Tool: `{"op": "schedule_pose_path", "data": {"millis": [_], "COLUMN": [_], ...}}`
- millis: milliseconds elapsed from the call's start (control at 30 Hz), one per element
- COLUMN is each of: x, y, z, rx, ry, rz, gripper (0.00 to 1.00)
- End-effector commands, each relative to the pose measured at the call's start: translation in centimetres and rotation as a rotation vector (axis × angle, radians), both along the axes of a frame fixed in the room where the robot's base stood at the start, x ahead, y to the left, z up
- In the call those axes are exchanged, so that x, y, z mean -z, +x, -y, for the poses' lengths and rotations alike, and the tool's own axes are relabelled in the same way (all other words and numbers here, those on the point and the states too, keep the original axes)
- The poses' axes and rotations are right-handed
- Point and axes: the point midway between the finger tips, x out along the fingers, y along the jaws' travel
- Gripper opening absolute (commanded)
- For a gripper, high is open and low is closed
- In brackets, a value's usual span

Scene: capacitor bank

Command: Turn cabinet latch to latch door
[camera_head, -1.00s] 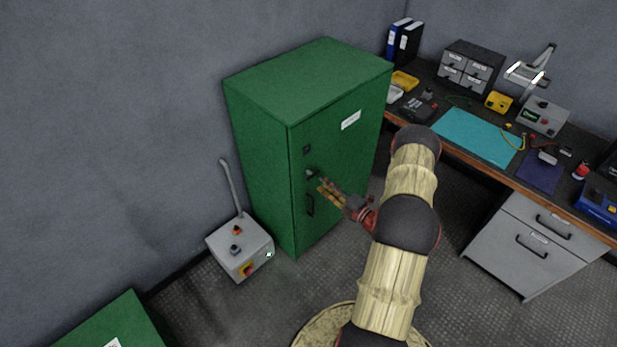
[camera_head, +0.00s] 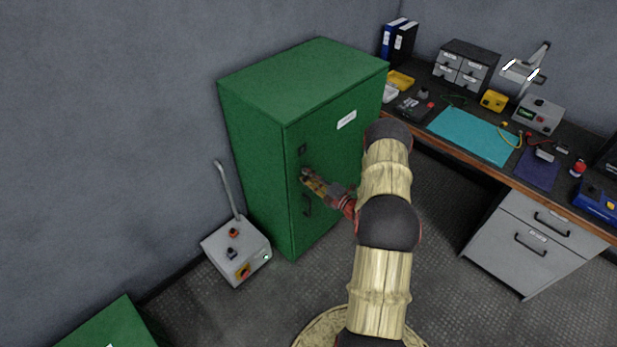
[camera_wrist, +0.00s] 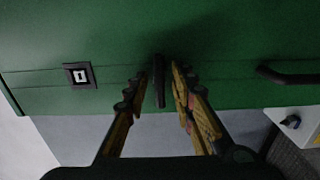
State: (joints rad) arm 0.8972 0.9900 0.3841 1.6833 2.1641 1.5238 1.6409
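The green cabinet (camera_head: 262,155) stands against the wall with its door (camera_head: 335,150) looking closed. The dark latch (camera_wrist: 159,82) shows in the wrist view as a narrow bar pointing out from the door. My gripper (camera_wrist: 158,80) is open, with one finger on each side of the latch and small gaps visible between. In the head view my gripper (camera_head: 306,176) is at the door's left part, and its fingers hide the latch there. A black door handle (camera_wrist: 290,76) is beside it in the wrist view, below the gripper in the head view.
A small square indicator (camera_wrist: 81,76) is on the door, above the latch in the head view (camera_head: 302,149). A grey control box (camera_head: 237,250) with a lever stands on the floor left of the cabinet. A cluttered workbench (camera_head: 440,136) is at the right.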

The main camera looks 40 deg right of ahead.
Motion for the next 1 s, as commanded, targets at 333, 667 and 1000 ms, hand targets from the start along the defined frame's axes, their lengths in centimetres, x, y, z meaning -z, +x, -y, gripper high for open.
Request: {"op": "schedule_pose_path", "data": {"millis": [333,667,1000], "x": [0.02,0.06,0.13], "y": [-0.02,-0.04,-0.06], "z": [0.0,0.0,-0.02], "rx": [0.0,0.0,0.0], "ry": [0.0,0.0,-0.063], "rz": [0.0,-0.001,0.003], "gripper": [0.04,0.0,0.0]}}
